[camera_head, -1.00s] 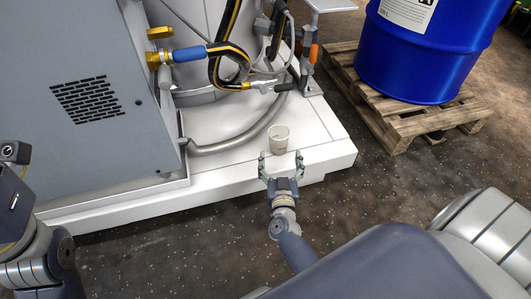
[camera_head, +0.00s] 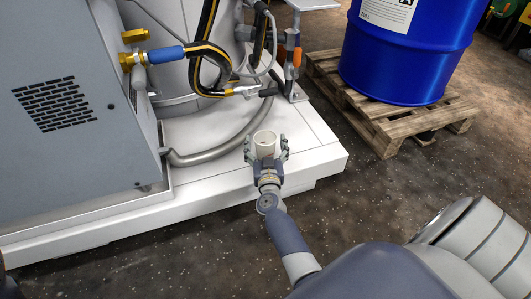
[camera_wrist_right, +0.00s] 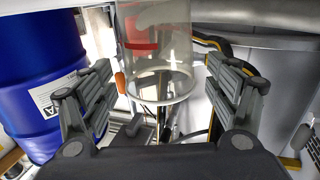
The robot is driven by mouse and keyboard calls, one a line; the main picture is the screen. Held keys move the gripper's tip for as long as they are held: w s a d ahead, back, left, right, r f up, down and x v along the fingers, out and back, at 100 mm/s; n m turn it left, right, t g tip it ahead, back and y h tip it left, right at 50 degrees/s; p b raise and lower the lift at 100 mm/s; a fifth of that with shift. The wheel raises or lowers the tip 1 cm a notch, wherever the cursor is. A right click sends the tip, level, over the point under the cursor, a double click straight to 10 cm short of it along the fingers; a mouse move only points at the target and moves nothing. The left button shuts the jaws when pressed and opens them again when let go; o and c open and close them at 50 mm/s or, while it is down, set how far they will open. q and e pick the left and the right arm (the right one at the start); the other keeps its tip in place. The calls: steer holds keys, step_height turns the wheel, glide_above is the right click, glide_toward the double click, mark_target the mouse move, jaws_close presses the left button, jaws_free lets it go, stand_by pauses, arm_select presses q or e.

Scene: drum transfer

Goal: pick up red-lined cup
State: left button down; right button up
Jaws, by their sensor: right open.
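The cup (camera_head: 265,139) is a small pale, see-through cup standing on the white platform (camera_head: 310,150). In the right wrist view the cup (camera_wrist_right: 158,62) shows a red mark on its side. My right gripper (camera_head: 266,149) is open, with one finger on each side of the cup. In the right wrist view, gaps show between the cup wall and both fingers (camera_wrist_right: 160,85). The lower cup is partly hidden by the gripper in the head view. My left gripper is out of view.
A grey cabinet (camera_head: 75,125) stands at the left. Black-and-yellow hoses (camera_head: 205,75) and a grey pipe (camera_head: 215,150) lie behind the cup. A blue drum (camera_head: 400,60) on a wooden pallet (camera_head: 385,135) stands at the back right. Dark floor is free in front of the platform.

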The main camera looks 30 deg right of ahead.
steer(key=shift+x, duration=0.9)
steer(key=c, duration=0.9)
steer(key=shift+r, duration=0.1)
